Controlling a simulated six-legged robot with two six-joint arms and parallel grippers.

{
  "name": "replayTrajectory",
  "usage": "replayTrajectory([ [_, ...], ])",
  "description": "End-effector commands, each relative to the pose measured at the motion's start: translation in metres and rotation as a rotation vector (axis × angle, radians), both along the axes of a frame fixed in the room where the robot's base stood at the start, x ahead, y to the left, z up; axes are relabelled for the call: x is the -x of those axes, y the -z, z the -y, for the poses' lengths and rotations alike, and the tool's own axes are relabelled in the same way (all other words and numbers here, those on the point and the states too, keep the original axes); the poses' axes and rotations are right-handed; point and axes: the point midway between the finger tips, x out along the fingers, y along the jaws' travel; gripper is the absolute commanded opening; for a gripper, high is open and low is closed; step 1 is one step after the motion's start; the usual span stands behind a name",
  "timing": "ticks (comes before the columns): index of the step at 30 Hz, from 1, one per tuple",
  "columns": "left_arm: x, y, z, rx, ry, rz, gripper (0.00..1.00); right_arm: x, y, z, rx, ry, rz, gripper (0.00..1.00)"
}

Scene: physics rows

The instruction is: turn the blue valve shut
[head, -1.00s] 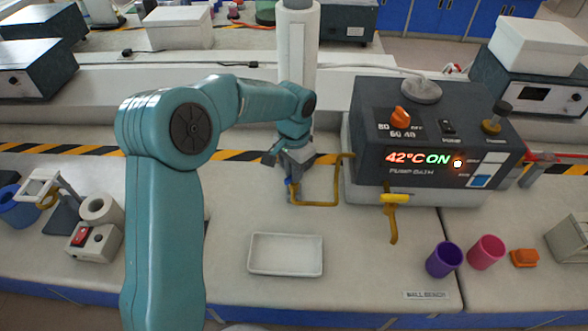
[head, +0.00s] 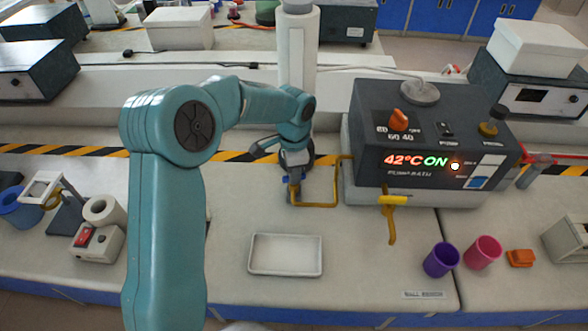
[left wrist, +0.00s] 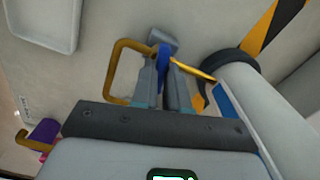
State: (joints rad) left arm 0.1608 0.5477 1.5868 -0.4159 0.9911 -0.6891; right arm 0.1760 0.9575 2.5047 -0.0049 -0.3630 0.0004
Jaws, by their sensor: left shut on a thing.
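The blue valve (head: 291,193) sits at the left end of a yellow pipe (head: 322,205), just left of the pump bath (head: 430,140). My left gripper (head: 294,178) comes down on the valve from above and hides most of it in the head view. In the left wrist view, the blue handle (left wrist: 164,56) stands between the two grey fingers (left wrist: 163,84), which are shut on it. A grey block lies just beyond the handle, and the yellow pipe (left wrist: 121,60) loops on the left. My right gripper is in neither view.
A yellow-handled valve (head: 394,199) hangs at the bath's front. A white column (head: 297,50) rises behind my gripper. A white tray (head: 286,254) lies in front. Purple (head: 441,260) and pink (head: 482,252) cups stand at the right. The bench between tray and cups is clear.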

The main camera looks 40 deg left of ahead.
Motion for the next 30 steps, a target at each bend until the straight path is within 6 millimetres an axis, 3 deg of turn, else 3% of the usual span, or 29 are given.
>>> replayTrajectory([
  [12, -0.0004, -0.0013, -0.0006, -0.001, 0.23, 0.002, 0.0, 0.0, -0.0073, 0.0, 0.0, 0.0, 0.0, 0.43],
  [30, -0.0007, -0.0011, -0.0006, -0.001, 0.282, 0.003, 0.0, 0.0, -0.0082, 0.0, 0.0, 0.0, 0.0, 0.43],
])
